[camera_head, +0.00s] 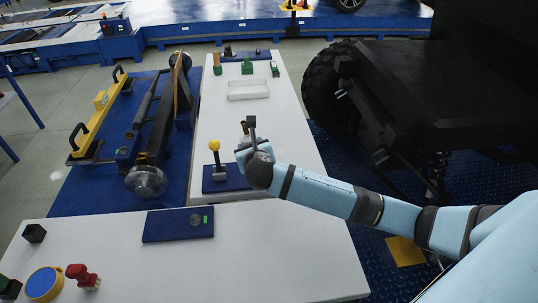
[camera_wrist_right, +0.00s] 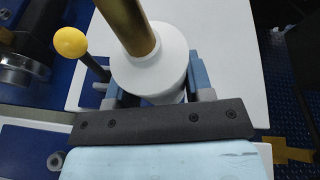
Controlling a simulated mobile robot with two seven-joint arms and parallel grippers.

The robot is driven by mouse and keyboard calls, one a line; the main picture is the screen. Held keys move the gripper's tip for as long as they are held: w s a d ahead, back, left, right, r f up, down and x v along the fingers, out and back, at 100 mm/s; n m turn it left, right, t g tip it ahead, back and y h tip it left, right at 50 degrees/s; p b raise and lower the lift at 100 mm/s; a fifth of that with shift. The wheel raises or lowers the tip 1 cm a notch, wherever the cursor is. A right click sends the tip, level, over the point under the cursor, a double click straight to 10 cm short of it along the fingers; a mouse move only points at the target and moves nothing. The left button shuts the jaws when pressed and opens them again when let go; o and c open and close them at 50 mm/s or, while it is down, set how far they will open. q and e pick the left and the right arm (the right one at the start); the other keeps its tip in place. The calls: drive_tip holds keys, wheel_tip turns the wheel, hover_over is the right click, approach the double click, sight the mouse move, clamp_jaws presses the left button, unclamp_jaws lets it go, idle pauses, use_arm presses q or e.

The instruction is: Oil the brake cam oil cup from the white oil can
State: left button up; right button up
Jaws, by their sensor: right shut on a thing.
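My right gripper (camera_wrist_right: 158,98) is shut on the white oil can (camera_wrist_right: 150,72), whose brass spout (camera_wrist_right: 128,22) points up and away in the right wrist view. In the head view my right gripper (camera_head: 252,152) is above the white table beside a yellow-knobbed lever (camera_head: 215,147), and the spout (camera_head: 251,126) stands up from it. The can's body is mostly hidden there. An axle assembly with a metal drum (camera_head: 146,181) lies on a blue platform at left. A small brass-coloured part sits near the drum; I cannot tell whether it is the brake cam oil cup.
The lever stands on a blue plate (camera_head: 222,184) close to the gripper. A white tray (camera_head: 248,96) is farther back. The near table (camera_head: 250,262) holds a blue plate (camera_head: 165,228), a blue-topped yellow disc (camera_head: 44,284) and a red part (camera_head: 83,276). A dark vehicle (camera_head: 440,110) is at right.

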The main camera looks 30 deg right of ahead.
drive_tip(key=d+f+g+h, duration=0.1)
drive_tip(key=d+f+h, duration=0.1)
drive_tip(key=w+d+f+h+p, duration=0.1)
drive_tip(key=d+f+h, duration=0.1)
drive_tip(key=f, duration=0.1)
drive_tip(key=d+f+m+g+h, duration=0.1)
drive_tip(key=d+f+h, duration=0.1)
drive_tip(key=f, duration=0.1)
drive_tip(key=shift+w+d+f+g+p, duration=0.2)
drive_tip(key=shift+w+d+g+p, duration=0.1)
drive_tip(key=shift+d, duration=0.05)
drive_tip(key=shift+s+d+f+h, duration=0.15)
drive_tip(key=shift+f+h, duration=0.1)
drive_tip(key=shift+h, duration=0.15)
drive_tip(key=shift+f, duration=0.1)
